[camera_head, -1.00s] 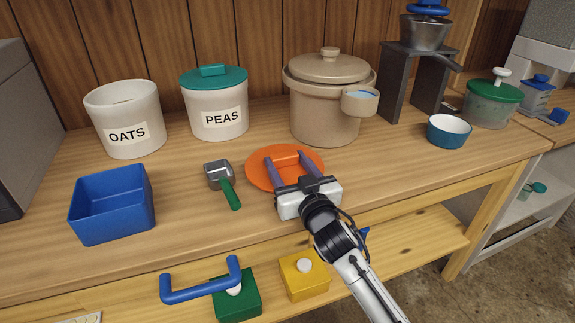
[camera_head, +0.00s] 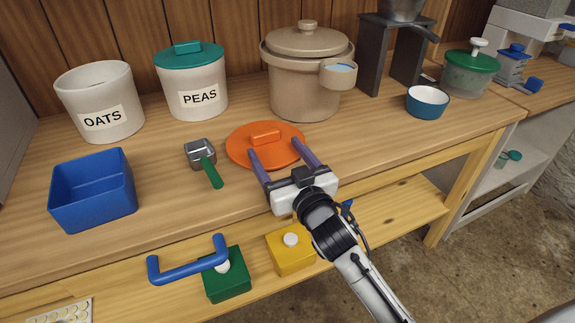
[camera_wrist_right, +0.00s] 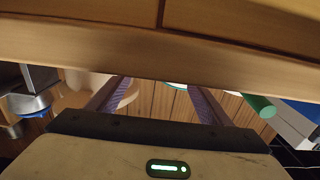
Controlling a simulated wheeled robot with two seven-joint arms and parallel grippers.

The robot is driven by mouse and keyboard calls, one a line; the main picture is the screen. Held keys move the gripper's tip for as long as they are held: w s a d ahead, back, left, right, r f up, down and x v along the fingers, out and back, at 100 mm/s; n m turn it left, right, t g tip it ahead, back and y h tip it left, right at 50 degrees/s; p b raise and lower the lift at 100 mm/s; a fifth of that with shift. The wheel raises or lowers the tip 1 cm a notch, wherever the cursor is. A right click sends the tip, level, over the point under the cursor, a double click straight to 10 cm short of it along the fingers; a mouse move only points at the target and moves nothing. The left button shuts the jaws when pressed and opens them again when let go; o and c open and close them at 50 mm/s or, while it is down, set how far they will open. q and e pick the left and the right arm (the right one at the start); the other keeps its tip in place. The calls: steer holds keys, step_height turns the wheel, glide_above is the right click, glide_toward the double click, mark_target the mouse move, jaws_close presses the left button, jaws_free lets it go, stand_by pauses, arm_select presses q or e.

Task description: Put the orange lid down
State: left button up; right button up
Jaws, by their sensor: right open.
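My right gripper (camera_head: 275,148) is open and empty on the near side of the lid. Its two purple fingers are spread apart, their tips close to the lid's near part in the picture, clear of the handle. I cannot tell whether they touch the rim. In the right wrist view the open fingers (camera_wrist_right: 158,100) show with nothing between them, and the lid is not visible. My left gripper is not in view.
The uncovered OATS jar (camera_head: 98,98), PEAS jar (camera_head: 193,90) with teal lid and tan crock (camera_head: 305,85) stand behind. A blue bin (camera_head: 92,190) and green-handled tool (camera_head: 205,165) lie left. A teal bowl (camera_head: 427,101) stands right. Worktop right of the lid is clear.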

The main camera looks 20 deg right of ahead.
steer(key=s, duration=0.6)
steer(key=shift+s+d, duration=0.15)
steer(key=shift+s, duration=0.15)
